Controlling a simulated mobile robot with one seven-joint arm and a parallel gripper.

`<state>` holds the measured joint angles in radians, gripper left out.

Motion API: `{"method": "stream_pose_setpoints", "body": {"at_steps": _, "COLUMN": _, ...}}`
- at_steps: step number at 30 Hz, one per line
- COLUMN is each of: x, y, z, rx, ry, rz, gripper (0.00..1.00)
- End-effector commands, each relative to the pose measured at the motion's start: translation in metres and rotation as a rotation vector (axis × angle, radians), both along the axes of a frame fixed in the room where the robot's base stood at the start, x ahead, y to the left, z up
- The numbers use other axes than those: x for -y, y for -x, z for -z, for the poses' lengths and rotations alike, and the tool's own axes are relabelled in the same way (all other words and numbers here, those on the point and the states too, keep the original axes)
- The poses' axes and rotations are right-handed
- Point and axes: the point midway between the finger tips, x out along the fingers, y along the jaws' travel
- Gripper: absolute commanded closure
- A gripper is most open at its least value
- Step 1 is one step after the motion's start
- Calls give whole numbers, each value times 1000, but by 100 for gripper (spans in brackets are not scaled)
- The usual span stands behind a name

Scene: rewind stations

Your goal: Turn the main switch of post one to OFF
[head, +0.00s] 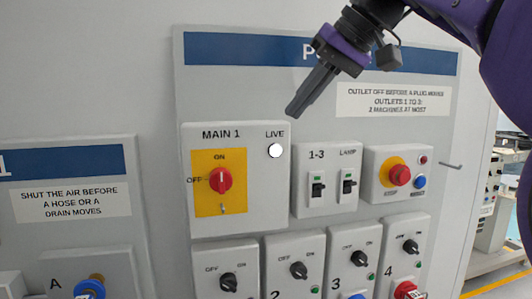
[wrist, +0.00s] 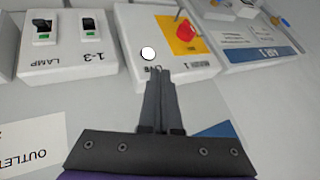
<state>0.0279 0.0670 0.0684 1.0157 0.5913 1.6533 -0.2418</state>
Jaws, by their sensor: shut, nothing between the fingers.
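The main switch is a red rotary knob (head: 220,180) on a yellow plate (head: 207,207), in the white box marked MAIN 1 (head: 258,213). Its pale mark stands upright, toward ON; OFF is at its left. It also shows in the wrist view (wrist: 187,32), where the scene looks upside down. A white round LIVE lamp (head: 275,151) sits right of the knob. My gripper (head: 293,112) is shut and empty. In the head view it is above and right of the knob, apart from it. In the wrist view its tips (wrist: 158,72) appear just beside the lamp.
Right of the box are the 1-3 and LAMP switches (head: 327,205) and a red stop button (head: 399,175). Below is a row of numbered outlet boxes with black knobs (head: 298,270). A separate air panel (head: 110,228) stands left. A hook (head: 450,165) juts out at right.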

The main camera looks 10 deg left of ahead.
Motion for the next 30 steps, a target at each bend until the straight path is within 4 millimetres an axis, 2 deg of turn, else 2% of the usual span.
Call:
{"method": "stream_pose_setpoints", "body": {"at_steps": 4, "x": -6, "y": 13, "z": 14, "rx": -89, "ry": 10, "rz": -29, "gripper": 100}}
{"method": "stream_pose_setpoints", "body": {"at_steps": 8, "x": -11, "y": 15, "z": 22, "rx": -107, "ry": 13, "rz": -36, "gripper": 100}}
{"method": "stream_pose_setpoints", "body": {"at_steps": 11, "x": -18, "y": 12, "z": 33, "rx": -106, "ry": 13, "rz": -36, "gripper": 100}}
{"method": "stream_pose_setpoints", "body": {"at_steps": 23, "x": -65, "y": -4, "z": 99, "rx": -105, "ry": 13, "rz": -37, "gripper": 100}}
{"method": "stream_pose_setpoints", "body": {"at_steps": 30, "x": -95, "y": 7, "z": 96, "rx": -102, "ry": 14, "rz": -37, "gripper": 100}}
